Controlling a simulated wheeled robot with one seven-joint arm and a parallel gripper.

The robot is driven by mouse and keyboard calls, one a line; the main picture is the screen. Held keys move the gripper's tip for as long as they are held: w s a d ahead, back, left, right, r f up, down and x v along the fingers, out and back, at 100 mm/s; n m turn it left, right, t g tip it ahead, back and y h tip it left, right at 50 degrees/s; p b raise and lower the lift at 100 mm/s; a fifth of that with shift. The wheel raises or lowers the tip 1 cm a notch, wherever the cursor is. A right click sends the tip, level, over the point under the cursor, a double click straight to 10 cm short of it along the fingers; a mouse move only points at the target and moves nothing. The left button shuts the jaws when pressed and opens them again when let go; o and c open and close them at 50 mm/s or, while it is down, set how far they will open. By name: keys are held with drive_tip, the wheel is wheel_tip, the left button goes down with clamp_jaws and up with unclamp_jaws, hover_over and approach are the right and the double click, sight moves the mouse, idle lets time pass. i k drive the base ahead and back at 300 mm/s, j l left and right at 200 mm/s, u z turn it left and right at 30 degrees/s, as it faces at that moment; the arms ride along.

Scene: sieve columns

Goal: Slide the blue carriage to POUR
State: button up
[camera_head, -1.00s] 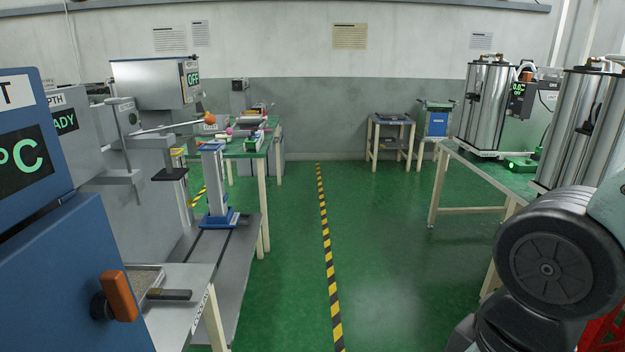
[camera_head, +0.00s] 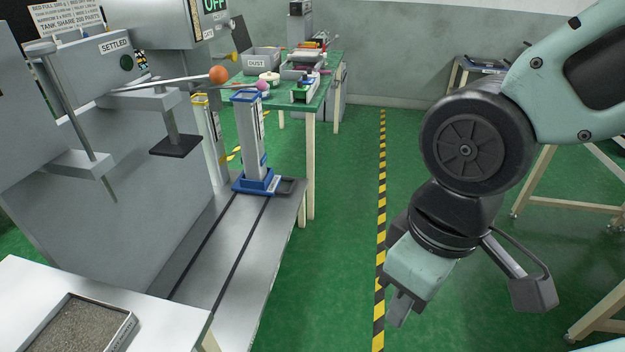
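The blue carriage (camera_head: 257,183) sits on the grey bench with two dark rails (camera_head: 232,243), toward its far end. It carries an upright grey column with a blue rim. A black handle-like part shows at its right side. I cannot read a POUR mark in this view. My gripper (camera_head: 398,308) hangs over the green floor, right of the bench and apart from the carriage. Its fingers are small and seen from behind, so I cannot tell whether they are open or shut.
A grey machine (camera_head: 120,150) reading SETTLED stands along the bench's left, with a black plate (camera_head: 175,146) and an orange-knobbed lever (camera_head: 218,74) jutting out. A tray of grains (camera_head: 80,328) lies front left. A green table (camera_head: 318,100) stands behind. The floor aisle is clear.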

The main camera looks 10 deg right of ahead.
sight(268, 186)
drive_tip(key=i+l+u, duration=0.4)
drive_tip(key=i+l, duration=0.1)
drive_tip(key=i, duration=0.35)
drive_tip(key=i+l+u, duration=0.1)
drive_tip(key=i, duration=0.35)
drive_tip(key=i+l, duration=0.2)
drive_tip(key=i, duration=0.2)
drive_tip(key=i+l, duration=0.15)
drive_tip(key=i, duration=0.3)
drive_tip(key=i+l+u, duration=0.1)
drive_tip(key=i, duration=0.35)
